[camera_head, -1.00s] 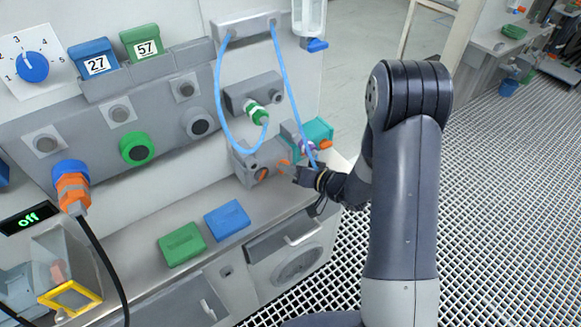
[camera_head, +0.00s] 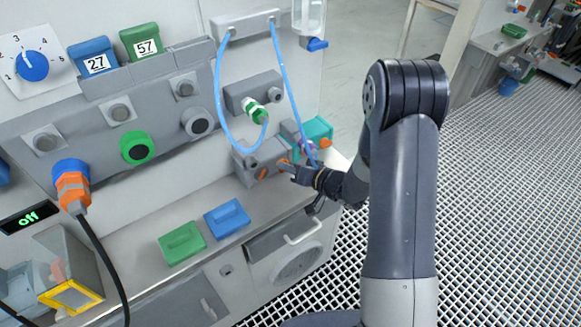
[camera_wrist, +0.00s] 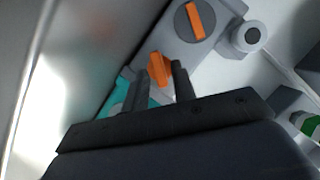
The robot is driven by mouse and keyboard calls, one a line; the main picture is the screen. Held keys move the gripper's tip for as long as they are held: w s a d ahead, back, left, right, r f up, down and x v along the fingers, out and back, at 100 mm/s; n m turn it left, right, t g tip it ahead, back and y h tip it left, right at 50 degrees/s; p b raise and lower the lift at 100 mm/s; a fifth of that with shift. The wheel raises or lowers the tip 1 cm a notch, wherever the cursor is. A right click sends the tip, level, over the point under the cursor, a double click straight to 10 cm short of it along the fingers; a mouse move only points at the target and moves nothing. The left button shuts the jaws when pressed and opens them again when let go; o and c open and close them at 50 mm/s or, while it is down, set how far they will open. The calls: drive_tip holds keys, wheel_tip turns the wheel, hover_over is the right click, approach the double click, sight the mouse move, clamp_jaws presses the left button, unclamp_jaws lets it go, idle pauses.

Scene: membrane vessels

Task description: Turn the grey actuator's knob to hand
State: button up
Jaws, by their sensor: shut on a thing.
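The grey actuator (camera_head: 262,157) is a box low on the wall panel, with an orange knob (camera_head: 262,173) on its front face. A second orange knob (camera_head: 285,164) is at its right end. In the wrist view the grey body (camera_wrist: 172,42) carries an orange knob on a dark disc (camera_wrist: 195,20). The other orange knob (camera_wrist: 159,69) lies between my fingertips. My gripper (camera_head: 290,168) comes in from the right and is shut on that end knob. In the wrist view, my fingers (camera_wrist: 161,78) stand on both sides of it and partly hide its base.
A teal actuator (camera_head: 318,129) with its own orange knob (camera_head: 326,143) is close behind my gripper. A blue hose (camera_head: 290,90) hangs down close to my fingers. Green (camera_head: 182,243) and blue (camera_head: 227,218) blocks lie on the counter to the left.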

drive_tip(key=n+b, duration=0.1)
drive_tip(key=b, duration=0.1)
drive_tip(key=n+h+b, duration=0.1)
drive_tip(key=shift+s+a+n+t+h+b, duration=0.1)
drive_tip(key=shift+a+n+t+h+b, duration=0.2)
drive_tip(key=shift+n+b, duration=0.1)
drive_tip(key=shift+n+h+b, duration=0.3)
drive_tip(key=shift+n+b, duration=0.2)
drive_tip(key=shift+b, duration=0.35)
drive_tip(key=shift+r+t, duration=0.15)
drive_tip(key=shift+t, duration=0.15)
drive_tip(key=o, duration=0.7)
drive_tip(key=shift+c, duration=0.2)
drive_tip(key=shift+s, duration=0.1)
drive_tip(key=v, duration=1)
drive_tip(key=shift+s+r+p, duration=0.2)
drive_tip(key=shift+s+p, duration=0.05)
drive_tip(key=shift+p, duration=0.1)
